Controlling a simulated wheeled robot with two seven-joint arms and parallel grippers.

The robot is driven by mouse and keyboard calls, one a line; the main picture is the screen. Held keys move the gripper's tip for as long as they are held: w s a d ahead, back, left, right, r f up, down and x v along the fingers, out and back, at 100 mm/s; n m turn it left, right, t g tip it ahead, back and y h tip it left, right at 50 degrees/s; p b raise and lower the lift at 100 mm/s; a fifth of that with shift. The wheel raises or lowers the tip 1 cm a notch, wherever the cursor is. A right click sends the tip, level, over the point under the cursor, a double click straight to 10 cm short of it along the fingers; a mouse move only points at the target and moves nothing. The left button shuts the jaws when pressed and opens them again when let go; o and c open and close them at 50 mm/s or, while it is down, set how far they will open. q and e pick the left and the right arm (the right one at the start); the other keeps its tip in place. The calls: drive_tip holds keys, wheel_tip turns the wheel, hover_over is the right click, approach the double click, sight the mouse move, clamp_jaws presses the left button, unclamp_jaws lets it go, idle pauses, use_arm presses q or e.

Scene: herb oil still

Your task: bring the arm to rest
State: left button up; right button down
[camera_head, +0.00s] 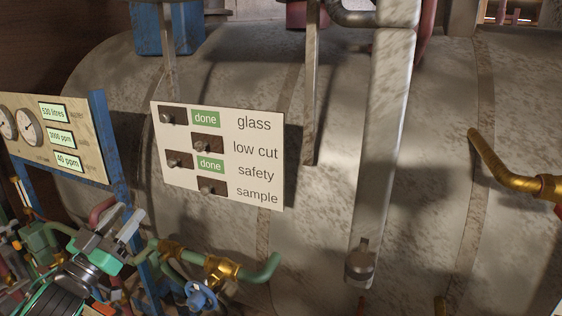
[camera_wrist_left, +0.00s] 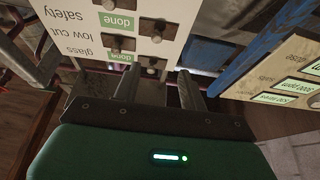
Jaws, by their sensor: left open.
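My left gripper (camera_head: 126,222) is at the lower left of the head view, a green body with two grey fingers. It is open, and I see nothing between its fingers. It is in front of the big tank, below and left of the white switch panel. In the left wrist view the gripper (camera_wrist_left: 170,78) points toward the white panel (camera_wrist_left: 110,30) and the gap beside it. The white panel (camera_head: 218,155) has several switches labelled glass, low cut, safety and sample. Green "done" tags show at glass and safety. My right gripper is in neither view.
A gauge board (camera_head: 55,135) on a blue post (camera_head: 110,150) stands at the left. Green pipes with brass fittings (camera_head: 222,270) and a blue valve handle (camera_head: 201,295) lie close right of the gripper. The mottled tank (camera_head: 320,220) fills the background; a pale vertical pipe (camera_head: 388,130) crosses it.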

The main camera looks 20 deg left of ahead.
use_arm(q)
drive_tip(key=s+d+f+n+g+y, duration=0.1)
drive_tip(key=d+f+g+y, duration=0.15)
drive_tip(key=f, duration=0.55)
drive_tip(key=s+d+f+n+g+y, duration=0.15)
drive_tip(key=f+g, duration=0.25)
drive_tip(key=f, duration=0.4)
drive_tip(key=s+d+f+g+y, duration=0.1)
drive_tip(key=d+f+g, duration=0.2)
drive_tip(key=f, duration=0.5)
drive_tip(key=s+d+f+m+g+h, duration=0.4)
drive_tip(key=s+d+f+g, duration=0.6)
drive_tip(key=s+d+f, duration=0.6)
wheel_tip(320, 180, down, 26)
drive_tip(key=d+f, duration=0.1)
drive_tip(key=s+a+f+g, duration=0.2)
drive_tip(key=s+a+f, duration=0.1)
drive_tip(key=s+f, duration=1.5)
wheel_tip(320, 180, down, 2)
drive_tip(key=shift+s+a+f+y, duration=0.1)
drive_tip(key=shift+s+a+y, duration=0.05)
drive_tip(key=shift+s+y, duration=0.15)
